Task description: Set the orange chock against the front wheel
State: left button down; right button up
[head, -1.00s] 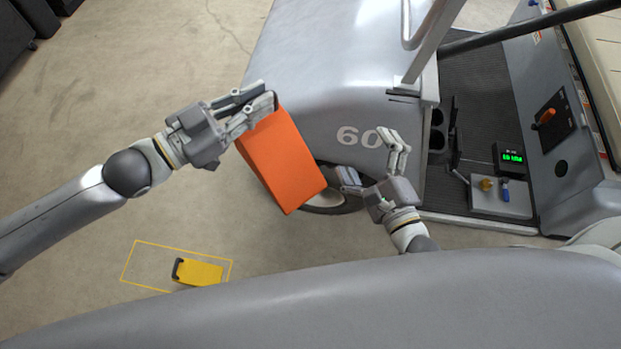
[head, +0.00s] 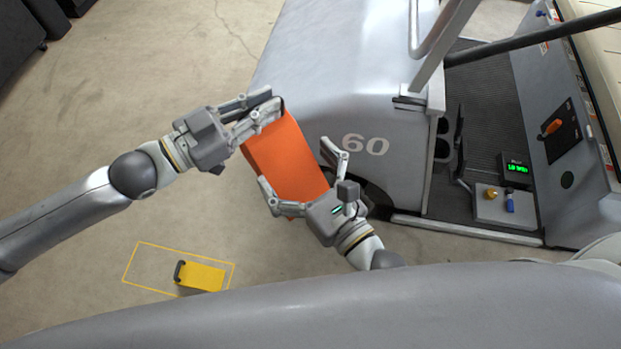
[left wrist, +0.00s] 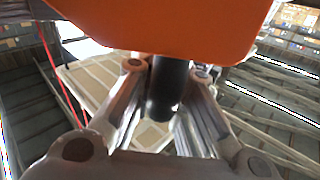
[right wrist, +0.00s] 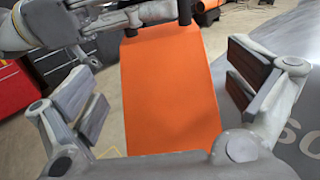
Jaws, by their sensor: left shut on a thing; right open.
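The orange chock (head: 285,157) is held up off the floor beside the front of the grey cart in the head view. My left gripper (head: 268,108) is shut on a dark handle at the chock's upper end; the dark handle (left wrist: 168,88) shows between its fingers in the left wrist view. My right gripper (head: 298,178) is open around the lower part of the chock. In the right wrist view the chock (right wrist: 170,90) lies between its spread fingers, with gaps on both sides. The front wheel (head: 378,200) is mostly hidden behind my right gripper.
The cart body (head: 330,50) marked 60 fills the upper middle. A yellow chock (head: 200,277) with a dark handle lies at a yellow floor outline (head: 140,262) at the lower left. The cart's footwell (head: 475,130) is to the right.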

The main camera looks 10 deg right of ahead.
aim_at(277, 144)
jog(key=x, duration=0.6)
jog(key=shift+w+a, duration=0.15)
jog(key=shift+w, duration=0.2)
